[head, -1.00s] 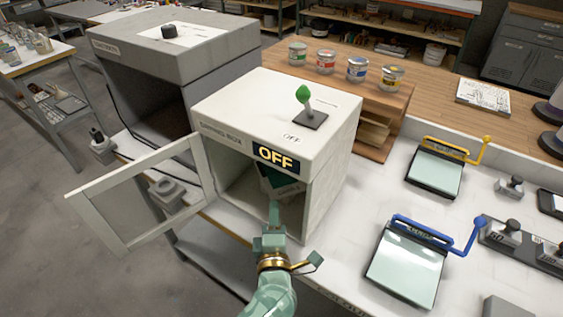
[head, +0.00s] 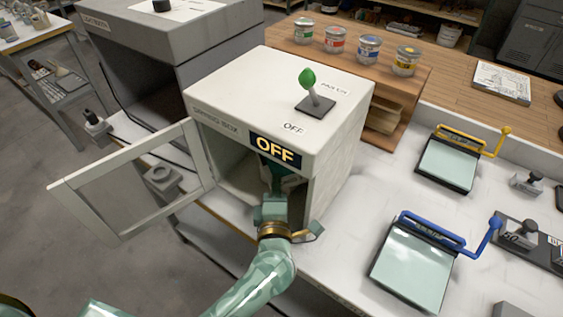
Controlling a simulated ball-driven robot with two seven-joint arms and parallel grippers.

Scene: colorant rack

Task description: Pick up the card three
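The white drying box (head: 345,135) stands on the bench with its framed door (head: 62,203) swung open to the left. Its sign reads OFF. Inside, below the sign, a pale and dark teal card (head: 292,181) is partly visible; its number cannot be read. My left gripper (head: 274,182) reaches through the front opening and covers much of the card. Its fingertips are in shadow, so I cannot tell whether they are open, or touching the card. My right gripper is not in view.
A green-knobbed lever (head: 309,83) stands on the box top. A grey cabinet (head: 215,55) is behind left. Several paint cans (head: 367,49) line a wooden shelf. Yellow-handled (head: 447,165) and blue-handled (head: 412,268) panels lie on the bench to the right.

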